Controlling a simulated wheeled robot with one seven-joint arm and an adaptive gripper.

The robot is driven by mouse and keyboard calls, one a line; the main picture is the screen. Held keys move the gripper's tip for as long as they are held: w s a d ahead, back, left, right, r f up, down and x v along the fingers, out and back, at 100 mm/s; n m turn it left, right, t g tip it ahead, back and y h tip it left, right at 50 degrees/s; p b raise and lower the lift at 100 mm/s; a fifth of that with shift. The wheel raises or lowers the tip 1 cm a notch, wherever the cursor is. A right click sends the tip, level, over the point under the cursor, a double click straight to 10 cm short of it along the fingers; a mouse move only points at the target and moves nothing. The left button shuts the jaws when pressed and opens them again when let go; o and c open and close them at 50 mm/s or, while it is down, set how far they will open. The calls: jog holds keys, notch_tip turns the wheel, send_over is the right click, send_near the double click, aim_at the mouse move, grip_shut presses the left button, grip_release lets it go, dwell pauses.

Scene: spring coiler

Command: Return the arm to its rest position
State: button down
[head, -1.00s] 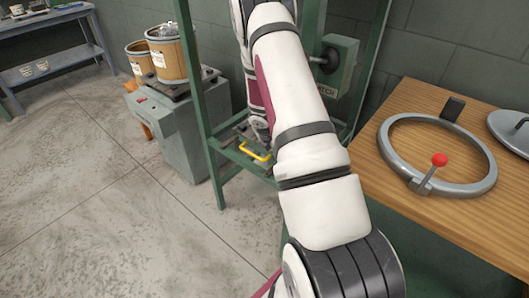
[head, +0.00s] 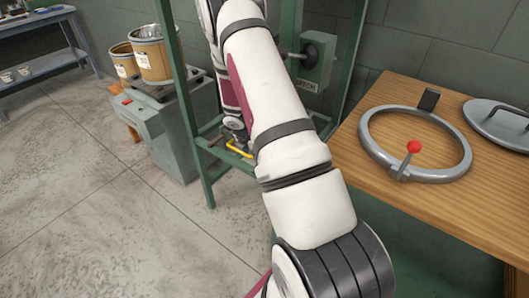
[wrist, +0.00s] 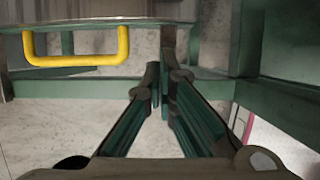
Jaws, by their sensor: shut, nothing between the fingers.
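My white arm (head: 285,140) reaches down the middle of the head view, bent toward the green frame. My gripper (wrist: 166,80) shows in the wrist view with its two dark green fingers close together and nothing held. A yellow handle (wrist: 76,58) is at the upper left of the wrist view, apart from the fingers. The handle also shows low in the green frame in the head view (head: 239,149).
The green frame (head: 179,90) stands around the far part of my arm. A wooden table (head: 455,205) at right holds a grey ring (head: 374,152) with a red-knobbed lever and a lid (head: 490,112). Buckets (head: 150,60) stand on a grey cabinet (head: 160,130) at left. The left floor is clear.

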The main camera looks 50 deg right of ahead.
jog(key=p+v, duration=0.1)
jog(key=v, duration=0.7)
jog(key=shift+r+p, duration=0.35)
jog(key=shift+r, duration=0.05)
jog(key=shift+r, duration=0.1)
